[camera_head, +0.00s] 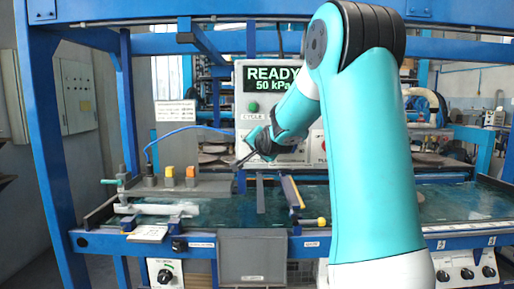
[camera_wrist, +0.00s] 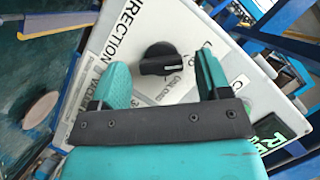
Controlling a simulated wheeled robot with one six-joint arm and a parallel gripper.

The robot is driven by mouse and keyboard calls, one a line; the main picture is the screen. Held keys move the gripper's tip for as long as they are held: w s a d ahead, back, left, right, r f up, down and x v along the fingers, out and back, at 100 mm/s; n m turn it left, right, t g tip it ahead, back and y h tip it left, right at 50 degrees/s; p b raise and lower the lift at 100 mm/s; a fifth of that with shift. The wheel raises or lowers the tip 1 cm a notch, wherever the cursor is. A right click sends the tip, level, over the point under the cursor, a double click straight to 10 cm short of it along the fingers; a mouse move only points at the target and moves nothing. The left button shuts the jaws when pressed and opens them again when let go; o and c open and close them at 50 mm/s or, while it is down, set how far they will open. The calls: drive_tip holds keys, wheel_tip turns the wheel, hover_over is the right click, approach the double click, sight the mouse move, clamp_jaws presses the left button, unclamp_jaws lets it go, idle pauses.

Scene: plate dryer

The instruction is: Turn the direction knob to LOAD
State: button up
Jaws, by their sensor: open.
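The black direction knob (camera_wrist: 165,60) sits on a white label plate in the wrist view, beside the word DIRECTION. A white mark shows on its right side. Lettering starting with "LO" is partly covered near my right finger, and the other position words are hard to read. My gripper (camera_wrist: 161,65) is open, with one teal finger on either side of the knob and gaps between. I cannot tell how far the fingertips are from the panel. In the head view my gripper (camera_head: 246,160) is in front of the lower control box, and the knob is hidden there.
The control box's green display (camera_head: 272,79) reads READY 50 kPa. Below and left, orange and yellow buttons (camera_head: 180,171) stand on a grey block. Blue frame posts (camera_head: 50,140) stand at the left.

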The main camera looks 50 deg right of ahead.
drive_tip(key=shift+s, duration=0.1)
drive_tip(key=p+v, duration=0.3)
drive_tip(key=v, duration=1.4)
drive_tip(key=shift+a+p, duration=0.2)
drive_tip(key=shift+p, duration=0.1)
